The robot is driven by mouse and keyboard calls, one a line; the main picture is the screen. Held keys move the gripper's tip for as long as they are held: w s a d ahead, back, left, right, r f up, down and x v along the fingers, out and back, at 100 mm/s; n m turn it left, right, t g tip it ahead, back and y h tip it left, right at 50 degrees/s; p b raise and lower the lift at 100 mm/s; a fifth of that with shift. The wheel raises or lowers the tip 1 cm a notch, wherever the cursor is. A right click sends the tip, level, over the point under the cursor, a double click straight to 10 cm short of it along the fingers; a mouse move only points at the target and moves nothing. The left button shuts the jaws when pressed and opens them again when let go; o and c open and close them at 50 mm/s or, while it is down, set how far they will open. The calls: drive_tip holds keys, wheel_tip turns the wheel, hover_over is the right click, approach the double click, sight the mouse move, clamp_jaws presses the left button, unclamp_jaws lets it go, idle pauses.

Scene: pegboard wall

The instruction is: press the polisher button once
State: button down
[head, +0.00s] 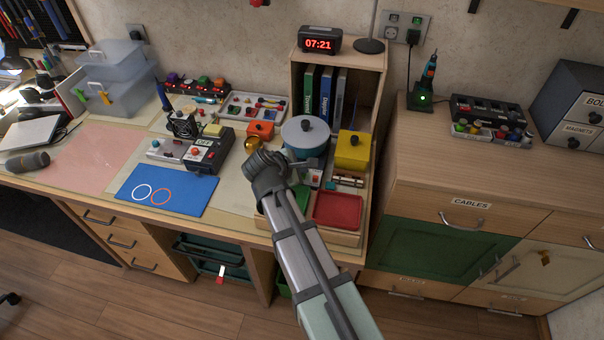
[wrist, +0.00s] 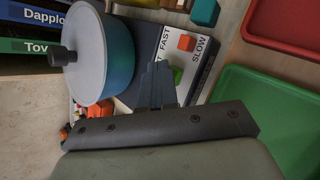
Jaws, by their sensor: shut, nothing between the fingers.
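The polisher shows in the head view as a round blue-grey drum (head: 305,132) with a black knob on its lid. In the wrist view the drum (wrist: 105,60) is at the upper left, beside a pale control panel (wrist: 205,50) marked FAST and SLOW. An orange-red block-shaped control (wrist: 187,42) and a green piece (wrist: 178,75), partly hidden by the fingers, show at the panel. I cannot tell which is the button. My gripper (wrist: 160,72) is shut and empty, its fingers in front of the panel. Contact cannot be told. In the head view its fingertips are hidden.
A red tray (head: 337,209) and a green tray (wrist: 285,115) lie close by. A yellow box (head: 352,150) stands right of the drum, an orange box (head: 261,130) to its left. Upright books (head: 325,90) stand behind. A blue mat (head: 168,190) lies on the left.

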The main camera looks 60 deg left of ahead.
drive_tip(key=shift+r, duration=0.7)
drive_tip(key=shift+r, duration=2.5)
